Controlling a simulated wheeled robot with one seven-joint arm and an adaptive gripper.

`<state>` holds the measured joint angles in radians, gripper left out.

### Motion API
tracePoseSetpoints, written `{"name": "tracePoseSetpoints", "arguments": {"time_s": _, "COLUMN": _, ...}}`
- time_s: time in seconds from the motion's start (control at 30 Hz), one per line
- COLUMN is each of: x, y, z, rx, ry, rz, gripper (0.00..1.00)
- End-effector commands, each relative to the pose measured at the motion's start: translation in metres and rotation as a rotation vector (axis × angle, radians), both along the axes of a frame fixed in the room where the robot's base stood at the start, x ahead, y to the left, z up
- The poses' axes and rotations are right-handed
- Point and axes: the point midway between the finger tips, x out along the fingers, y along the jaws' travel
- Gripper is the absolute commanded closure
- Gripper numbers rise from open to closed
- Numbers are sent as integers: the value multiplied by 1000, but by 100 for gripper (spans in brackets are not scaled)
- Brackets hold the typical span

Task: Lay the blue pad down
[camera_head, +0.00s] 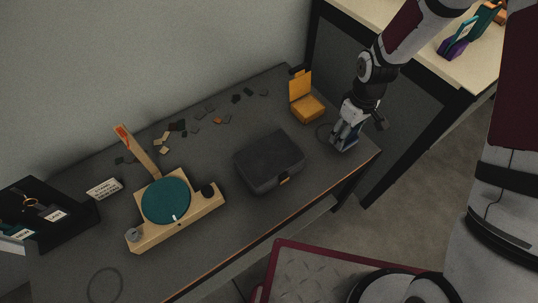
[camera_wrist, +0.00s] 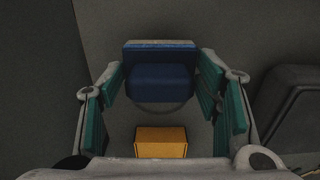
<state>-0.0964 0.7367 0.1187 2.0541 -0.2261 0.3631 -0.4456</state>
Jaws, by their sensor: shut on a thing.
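The blue pad (camera_wrist: 160,83) is between the teal-lined fingers of my gripper (camera_wrist: 163,100) in the wrist view. It has a thick block and an upright panel with a pale top edge behind it. In the head view my gripper (camera_head: 344,136) points down over the right end of the dark table, shut on the pad. There the pad is mostly hidden by the fingers, with a little blue showing. A thin ring mark on the table shows beside the gripper and behind the pad. I cannot tell whether the pad touches the table.
An open orange case (camera_head: 307,107) stands just left of my gripper. A dark lidded box (camera_head: 268,160) lies further left, then a wooden press with a teal disc (camera_head: 166,201). Small dark chips lie near the wall. A pale table (camera_head: 471,62) holds purple and orange cases.

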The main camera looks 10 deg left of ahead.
Motion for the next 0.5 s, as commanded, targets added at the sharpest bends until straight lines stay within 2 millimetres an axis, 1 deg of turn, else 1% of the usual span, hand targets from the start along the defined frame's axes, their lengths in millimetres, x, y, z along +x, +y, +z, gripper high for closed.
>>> {"name": "tracePoseSetpoints", "arguments": {"time_s": 0.5, "x": 0, "y": 0, "z": -15, "rx": 0, "ry": 0, "rz": 0, "gripper": 68}}
